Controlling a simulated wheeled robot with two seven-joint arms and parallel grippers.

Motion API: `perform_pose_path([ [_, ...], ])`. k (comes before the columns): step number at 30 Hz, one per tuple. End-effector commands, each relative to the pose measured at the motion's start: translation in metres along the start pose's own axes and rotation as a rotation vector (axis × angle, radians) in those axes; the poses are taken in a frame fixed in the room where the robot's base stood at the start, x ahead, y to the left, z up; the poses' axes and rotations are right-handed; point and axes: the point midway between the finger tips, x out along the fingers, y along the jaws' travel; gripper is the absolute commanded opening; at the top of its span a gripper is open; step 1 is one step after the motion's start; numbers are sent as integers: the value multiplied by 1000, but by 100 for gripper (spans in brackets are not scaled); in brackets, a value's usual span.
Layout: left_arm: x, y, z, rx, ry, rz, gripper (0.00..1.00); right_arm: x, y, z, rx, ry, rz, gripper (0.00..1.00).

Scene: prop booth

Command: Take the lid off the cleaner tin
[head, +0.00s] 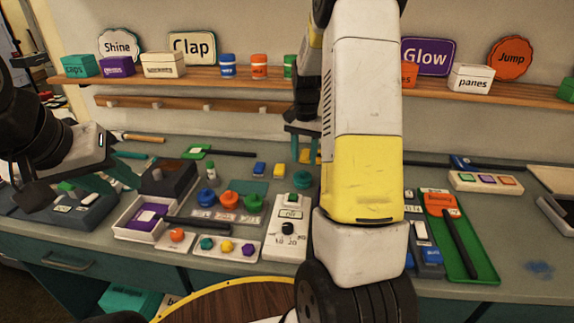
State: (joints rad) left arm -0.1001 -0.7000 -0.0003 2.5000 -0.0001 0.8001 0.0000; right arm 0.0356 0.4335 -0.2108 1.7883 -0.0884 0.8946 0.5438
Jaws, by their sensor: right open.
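No label in view can be read as cleaner, so I cannot tell which container is the cleaner tin. A blue tin (227,66), an orange tin (259,66) and a partly hidden green tin (289,66) stand upright on the wall shelf, each with a pale label. My right gripper (305,155) is open, pointing down over the back of the bench behind my forearm, which hides much around it.
The shelf (205,79) also holds small boxes and signs. The bench carries a white switch box (290,222), several coloured knobs, a white tray (127,226) and a green tray (480,262) with a dark bar. A round wooden top (228,302) is at the front. Bench space at right is clearer.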

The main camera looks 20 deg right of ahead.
Motion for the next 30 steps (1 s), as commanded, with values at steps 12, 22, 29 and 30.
perform_pose_path([
  [12, 0, 0, 0, 0, 0, 0, 36, 52, -4, -6, -2, -1, -1, 41],
  [22, 0, 0, 0, 0, 0, 0, 36, 53, -4, -6, -3, 0, -1, 26],
  [29, 0, 0, 0, 0, 0, 0, 36, 53, -4, -6, -3, 0, -1, 0],
  [30, 0, 0, 0, 0, 0, 0, 36, 53, -4, -6, -3, 0, -1, 0],
])
